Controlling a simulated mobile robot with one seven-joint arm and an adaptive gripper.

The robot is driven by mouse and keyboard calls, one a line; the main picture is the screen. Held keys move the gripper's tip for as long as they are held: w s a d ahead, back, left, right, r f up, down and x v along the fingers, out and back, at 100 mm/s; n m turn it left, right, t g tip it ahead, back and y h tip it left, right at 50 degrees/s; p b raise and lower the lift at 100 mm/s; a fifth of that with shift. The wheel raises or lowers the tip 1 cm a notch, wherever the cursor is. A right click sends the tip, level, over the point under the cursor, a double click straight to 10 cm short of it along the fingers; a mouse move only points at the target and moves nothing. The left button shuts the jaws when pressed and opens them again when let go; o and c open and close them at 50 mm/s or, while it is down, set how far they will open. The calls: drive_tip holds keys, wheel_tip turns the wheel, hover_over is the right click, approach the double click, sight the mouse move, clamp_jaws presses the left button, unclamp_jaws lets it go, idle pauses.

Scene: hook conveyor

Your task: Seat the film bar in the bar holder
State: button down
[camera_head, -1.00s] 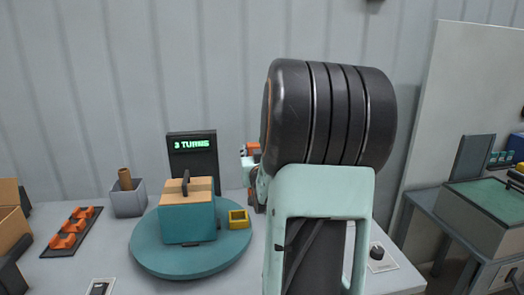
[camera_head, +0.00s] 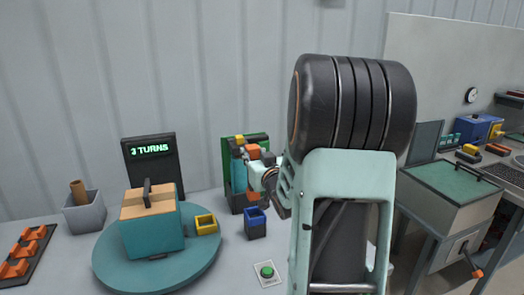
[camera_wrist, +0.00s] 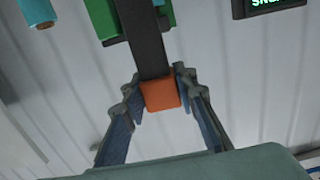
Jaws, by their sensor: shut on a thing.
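My gripper (camera_wrist: 160,93) is shut on the orange grip (camera_wrist: 160,95) of a dark upright bar (camera_wrist: 149,45), which I take to be the film bar. In the head view my gripper (camera_head: 262,172) is partly hidden by my arm, with the orange grip beside it. A dark and teal upright piece (camera_head: 238,178) stands there before a green panel (camera_head: 260,143). I cannot tell whether the bar touches the panel. A dark block with a blue rim (camera_head: 255,222) stands below; a yellow-rimmed square piece (camera_head: 206,223) sits on the turntable. Neither is clearly the bar holder.
The teal turntable (camera_head: 112,262) carries a teal and tan box (camera_head: 153,230). Behind it is a screen (camera_head: 149,160) reading "3 TURNS". A grey bin (camera_head: 84,213) holds a tan tube. A green button (camera_head: 267,271) is at the front. A second bench stands at right.

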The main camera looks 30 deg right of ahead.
drive_tip(key=shift+s+d+f, duration=0.1)
drive_tip(key=shift+d, duration=0.1)
drive_tip(key=shift+f+b, duration=1.3)
drive_tip(key=shift+f, duration=1.05)
drive_tip(key=shift+f+b, duration=0.35)
drive_tip(key=shift+b, duration=0.9)
drive_tip(key=shift+f+b, duration=1.65)
drive_tip(key=shift+b, duration=0.15)
drive_tip(key=c, duration=1.5)
unclamp_jaws()
drive_tip(key=shift+o, duration=0.2)
drive_tip(key=v, duration=1.2)
